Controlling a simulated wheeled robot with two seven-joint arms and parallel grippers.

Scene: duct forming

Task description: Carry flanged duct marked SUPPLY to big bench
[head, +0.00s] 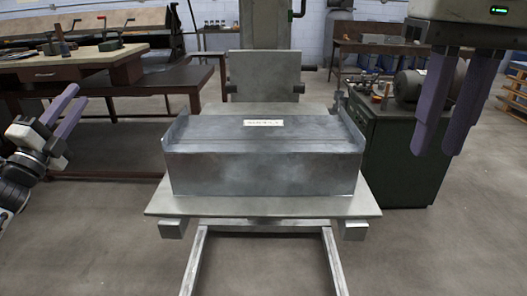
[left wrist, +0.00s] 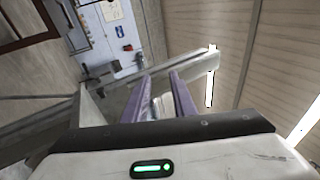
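A grey sheet-metal flanged duct (head: 265,170) with a white label (head: 264,122) on top rests on a pale metal platform (head: 335,206) in the middle of the head view. The label's lettering is too small to read surely. Upturned flanges stand at both ends of the duct. My left gripper (head: 72,112) is at the left, apart from the duct, open and empty. Its two purple fingers show a gap in the left wrist view (left wrist: 158,88). My right gripper (head: 442,150) hangs at the upper right, fingers down, open and empty, apart from the duct. I cannot tell which bench is the big one.
Another bench (head: 385,47) is behind. The floor at front is clear.

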